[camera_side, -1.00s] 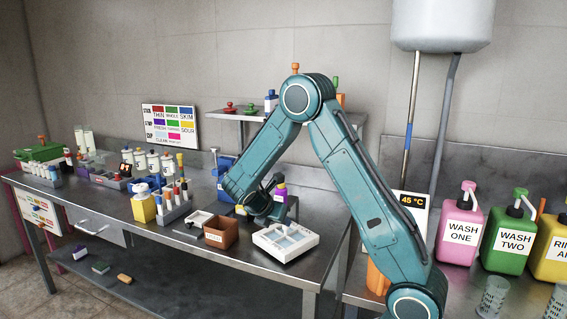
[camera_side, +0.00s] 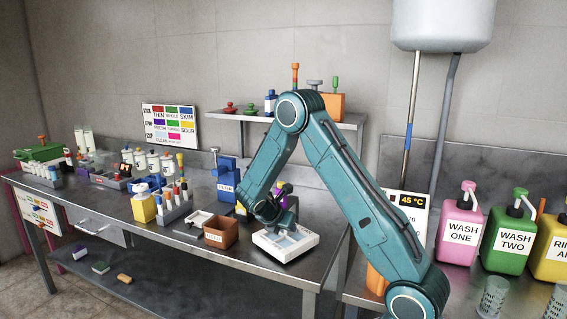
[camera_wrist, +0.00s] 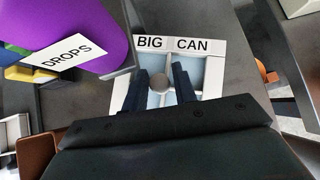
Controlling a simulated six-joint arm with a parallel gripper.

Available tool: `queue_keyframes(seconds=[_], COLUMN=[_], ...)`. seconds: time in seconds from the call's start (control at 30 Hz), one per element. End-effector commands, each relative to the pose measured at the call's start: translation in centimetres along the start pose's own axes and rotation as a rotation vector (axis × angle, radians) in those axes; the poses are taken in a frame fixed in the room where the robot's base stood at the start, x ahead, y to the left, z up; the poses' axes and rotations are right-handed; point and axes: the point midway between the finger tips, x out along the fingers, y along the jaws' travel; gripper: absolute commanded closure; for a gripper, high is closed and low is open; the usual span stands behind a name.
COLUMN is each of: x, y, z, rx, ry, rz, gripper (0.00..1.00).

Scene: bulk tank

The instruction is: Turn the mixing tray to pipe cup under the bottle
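The mixing tray (camera_side: 308,243) is a white square tray with pale blue compartments near the bench's front right edge. In the wrist view the tray (camera_wrist: 214,48) shows "BIG" and "CAN" on its far rim and a round grey knob (camera_wrist: 160,83) at its middle. My gripper (camera_side: 282,228) is low over the tray. In the wrist view my gripper (camera_wrist: 160,70) is open, one dark finger each side of the knob, with gaps visible. The purple bottle (camera_wrist: 85,32), labelled "DROPS", is at upper left, close beside the gripper. My gripper hides the tray's near part.
A brown box (camera_side: 221,232) stands just left of the tray. A blue stand (camera_side: 228,180) is behind it. A rack of tubes (camera_side: 175,205) and a yellow bottle (camera_side: 143,207) are farther left. Wash bottles (camera_side: 460,235) stand on the right-hand bench.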

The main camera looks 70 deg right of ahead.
Motion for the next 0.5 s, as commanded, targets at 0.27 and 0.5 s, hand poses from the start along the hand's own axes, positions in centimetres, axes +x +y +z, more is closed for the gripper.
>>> queue_keyframes(seconds=[0.27,0.5], x=[-0.02,-0.02], y=[0.00,0.02], z=[0.00,0.00], rx=[0.000,0.015], ry=[0.000,0.000], rz=[0.000,-0.014], gripper=[1.00,1.00])
